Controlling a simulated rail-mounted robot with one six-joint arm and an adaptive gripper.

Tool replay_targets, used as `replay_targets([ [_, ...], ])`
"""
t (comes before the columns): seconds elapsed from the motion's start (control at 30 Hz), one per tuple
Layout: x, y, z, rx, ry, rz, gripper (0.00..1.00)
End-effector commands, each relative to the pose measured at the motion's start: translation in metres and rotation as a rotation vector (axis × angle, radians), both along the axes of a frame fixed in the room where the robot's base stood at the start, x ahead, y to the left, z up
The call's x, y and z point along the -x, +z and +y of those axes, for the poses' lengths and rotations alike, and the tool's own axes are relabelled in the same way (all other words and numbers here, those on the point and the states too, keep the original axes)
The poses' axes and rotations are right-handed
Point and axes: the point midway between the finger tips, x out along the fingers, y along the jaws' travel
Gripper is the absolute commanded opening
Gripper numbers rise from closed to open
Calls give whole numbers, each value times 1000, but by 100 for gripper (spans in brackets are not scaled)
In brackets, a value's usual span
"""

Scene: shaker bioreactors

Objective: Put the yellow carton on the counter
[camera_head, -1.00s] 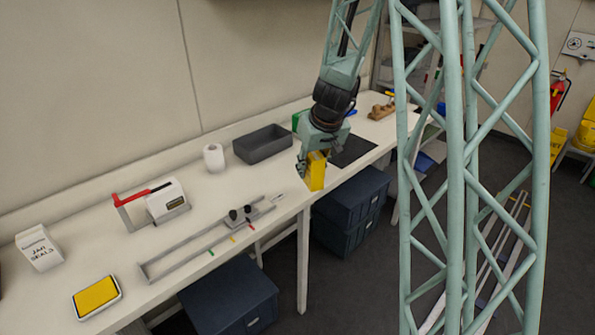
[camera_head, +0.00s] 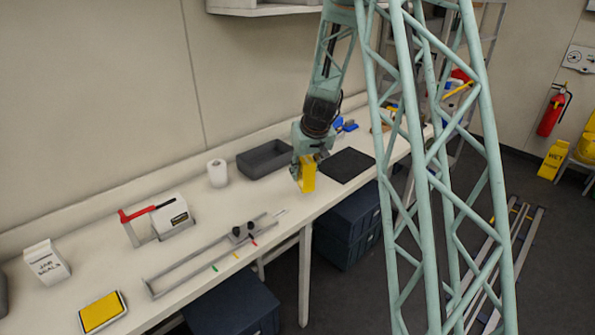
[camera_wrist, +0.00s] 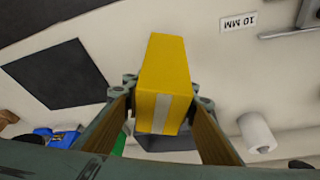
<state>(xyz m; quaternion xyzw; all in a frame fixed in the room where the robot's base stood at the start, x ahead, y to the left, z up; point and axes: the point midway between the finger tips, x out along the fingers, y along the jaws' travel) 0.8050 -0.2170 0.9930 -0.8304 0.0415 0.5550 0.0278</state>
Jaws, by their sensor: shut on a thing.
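The yellow carton (camera_head: 308,174) is in my gripper (camera_head: 301,168), over the white counter (camera_head: 215,223) near its front edge. In the wrist view the carton (camera_wrist: 163,80) has a pale strip on its side and sits between the two fingers of my gripper (camera_wrist: 160,112). In the head view it looks upright, but whether its bottom touches the counter or hangs just above it I cannot tell.
A black mat (camera_head: 348,165) lies right of the carton. A dark grey bin (camera_head: 265,159) and a paper roll (camera_head: 217,172) stand behind and left. A metal rail fixture (camera_head: 210,255) lies front left. Dark drawer units (camera_head: 350,222) stand below.

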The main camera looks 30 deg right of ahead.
Motion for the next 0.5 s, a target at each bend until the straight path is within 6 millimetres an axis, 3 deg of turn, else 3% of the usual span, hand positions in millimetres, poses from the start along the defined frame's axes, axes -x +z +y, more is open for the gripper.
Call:
replay_targets([
  [0.3,-43,-4,-6,0,1,0,14],
  [0.5,-60,-6,-9,0,1,0,14],
])
